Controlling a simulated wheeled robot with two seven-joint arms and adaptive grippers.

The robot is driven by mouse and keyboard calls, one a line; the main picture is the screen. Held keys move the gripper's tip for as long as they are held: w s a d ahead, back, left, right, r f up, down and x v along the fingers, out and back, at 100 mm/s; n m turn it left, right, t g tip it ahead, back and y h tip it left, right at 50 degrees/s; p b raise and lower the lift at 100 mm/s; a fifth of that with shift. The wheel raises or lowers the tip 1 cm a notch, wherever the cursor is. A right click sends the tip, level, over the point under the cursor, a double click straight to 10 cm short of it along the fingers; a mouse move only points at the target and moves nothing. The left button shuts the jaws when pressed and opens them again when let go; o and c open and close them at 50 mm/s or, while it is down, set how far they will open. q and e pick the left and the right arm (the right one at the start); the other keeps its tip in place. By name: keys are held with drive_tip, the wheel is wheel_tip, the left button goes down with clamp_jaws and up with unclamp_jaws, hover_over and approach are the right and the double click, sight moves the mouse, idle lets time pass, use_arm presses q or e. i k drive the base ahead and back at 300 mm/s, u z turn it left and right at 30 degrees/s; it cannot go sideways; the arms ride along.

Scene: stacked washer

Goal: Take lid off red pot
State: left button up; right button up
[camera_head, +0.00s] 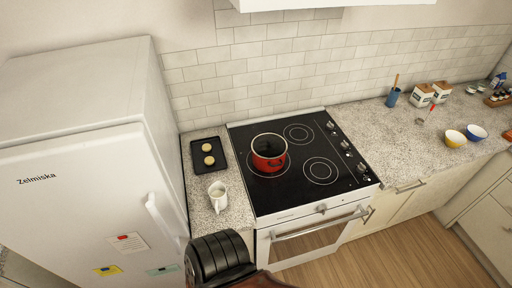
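No separate lid shows on the counter. Neither of my grippers can be made out in the head view.
The black cooktop (259,200) has bare burners around the pot, with an oven below. A dark tray (199,166) with two round items and a white mug (218,193) stand left of it. The white fridge (90,180) is further left.

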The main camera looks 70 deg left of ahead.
sight(270, 146)
drive_tip(key=u, duration=1.5)
